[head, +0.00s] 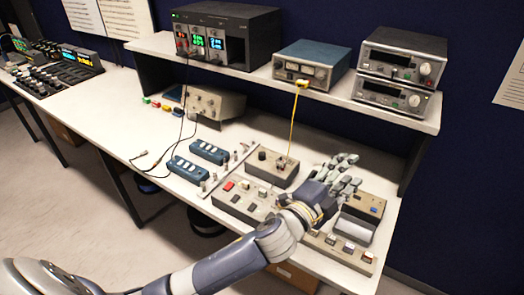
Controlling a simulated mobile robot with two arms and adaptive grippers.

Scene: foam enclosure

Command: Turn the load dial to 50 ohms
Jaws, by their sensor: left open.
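A small beige box (270,169) with a dark round knob (262,155) on top sits near the middle of the bench; it may be the load box, but its markings are too small to read. A yellow cable (293,125) runs down to its right side from a blue-topped instrument. My left gripper (346,174) is open, its fingers spread to the right of this box and above the bench equipment. I see nothing held in it. The left hand and wrist hide part of the panels beneath. My right gripper is not in view.
A panel with red and dark switches (240,196) lies in front of the box. Two blue strips (209,152) lie to its left. A shelf (330,90) carries a black supply (225,35), the blue-topped meter (310,62) and stacked units (400,65).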

